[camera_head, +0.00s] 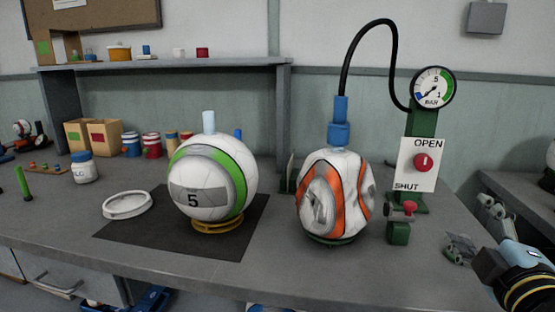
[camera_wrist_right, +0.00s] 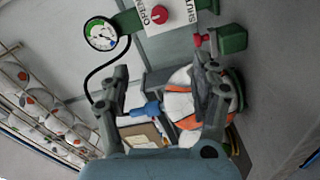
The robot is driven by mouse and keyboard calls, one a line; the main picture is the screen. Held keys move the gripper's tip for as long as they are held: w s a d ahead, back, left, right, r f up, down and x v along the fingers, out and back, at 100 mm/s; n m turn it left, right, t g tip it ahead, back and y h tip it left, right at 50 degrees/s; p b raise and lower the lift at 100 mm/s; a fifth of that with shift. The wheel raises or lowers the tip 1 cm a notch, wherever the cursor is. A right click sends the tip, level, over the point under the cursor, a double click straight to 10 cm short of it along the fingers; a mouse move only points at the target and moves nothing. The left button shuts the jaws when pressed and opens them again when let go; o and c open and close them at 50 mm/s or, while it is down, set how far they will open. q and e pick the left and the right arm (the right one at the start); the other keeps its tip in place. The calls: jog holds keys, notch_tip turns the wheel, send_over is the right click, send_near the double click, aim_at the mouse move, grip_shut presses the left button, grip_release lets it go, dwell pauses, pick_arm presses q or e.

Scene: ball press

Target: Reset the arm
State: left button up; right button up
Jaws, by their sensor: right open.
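My right gripper (camera_head: 474,226) is at the right edge of the head view, with its fingers spread. It is empty and apart from the green press stand. The right wrist view also shows its open jaws (camera_wrist_right: 160,75). A creased white and orange ball (camera_head: 335,195) sits on a green ring, with a blue hose fitting (camera_head: 340,122) on top. A red knob (camera_head: 423,162) is on a white OPEN/SHUT plate (camera_head: 412,180). Above it is a round gauge (camera_head: 433,88). My left gripper is not in view.
A round ball (camera_head: 212,180) with a green band and number 5 sits on a yellow ring over a dark mat (camera_head: 130,238). A white ring (camera_head: 127,205) lies left. A red-topped valve (camera_head: 401,215) stands near the gripper. Jars and boxes (camera_head: 88,137) stand behind.

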jog(key=s+d+f+m+g+h, duration=0.1)
jog(key=s+d+f+m+g, duration=0.1)
jog(key=s+f+m+g, duration=0.8)
jog(key=s+a+f+m+g+y, duration=0.1)
jog(key=s+a+g+y, duration=0.1)
jog(key=s+a, duration=0.35)
jog(key=s+a+f+g+y, duration=0.1)
jog(key=s+a+g+y, duration=0.15)
jog(key=s, duration=0.65)
notch_tip(320, 180, down, 26)
jog(key=s+d, duration=0.2)
jog(key=d, duration=0.1)
jog(key=s+f+g, duration=0.2)
jog(key=s+f, duration=1.4)
jog(key=s, duration=0.2)
jog(key=shift+d+m, duration=0.3)
jog(key=shift+d, duration=0.15)
